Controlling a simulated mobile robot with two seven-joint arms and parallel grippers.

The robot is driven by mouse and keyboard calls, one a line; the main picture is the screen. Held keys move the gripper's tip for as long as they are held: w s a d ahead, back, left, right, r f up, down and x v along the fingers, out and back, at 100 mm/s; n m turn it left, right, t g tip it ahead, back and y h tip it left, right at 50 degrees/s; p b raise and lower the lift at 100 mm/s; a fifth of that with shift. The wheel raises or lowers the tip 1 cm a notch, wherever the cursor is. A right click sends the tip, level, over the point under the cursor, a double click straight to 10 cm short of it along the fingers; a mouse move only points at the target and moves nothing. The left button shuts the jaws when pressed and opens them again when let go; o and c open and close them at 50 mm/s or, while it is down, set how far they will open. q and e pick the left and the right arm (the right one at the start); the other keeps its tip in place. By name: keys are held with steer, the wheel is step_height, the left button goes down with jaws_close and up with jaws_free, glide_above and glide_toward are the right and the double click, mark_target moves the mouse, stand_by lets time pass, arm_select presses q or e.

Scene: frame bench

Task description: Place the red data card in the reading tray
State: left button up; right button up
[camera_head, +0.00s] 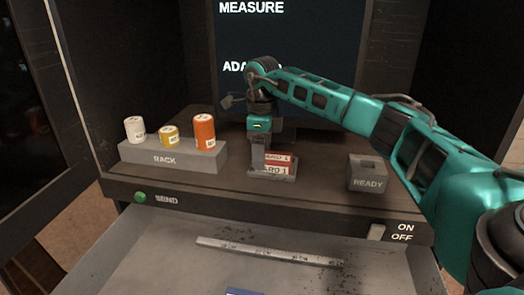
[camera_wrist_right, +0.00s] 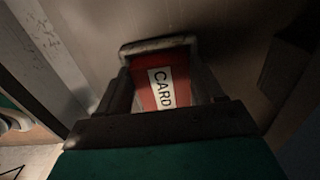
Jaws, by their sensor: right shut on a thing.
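The red data card (camera_head: 282,158), with white labels, is at a small grey tray-like holder (camera_head: 258,175) in the middle of the bench. My right gripper (camera_head: 264,160) reaches down there and is shut on the card. In the right wrist view the red card (camera_wrist_right: 178,78) with its white "CARD" label lies between the fingers of my gripper (camera_wrist_right: 165,90). A grey rim (camera_wrist_right: 158,45) curves around its far end. I cannot tell whether the card rests fully on the holder. My left gripper is not in view.
A grey rack (camera_head: 165,160) with white, yellow and orange canisters stands left. A grey READY block (camera_head: 368,178) stands right. An open drawer (camera_head: 150,250) lies below; a screen (camera_head: 290,40) stands behind.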

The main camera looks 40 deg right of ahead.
steer(key=shift+f, duration=0.15)
steer(key=o, duration=1.1)
step_height(320, 180, up, 12)
steer(key=shift+r, duration=0.15)
steer(key=shift+s+a, duration=0.1)
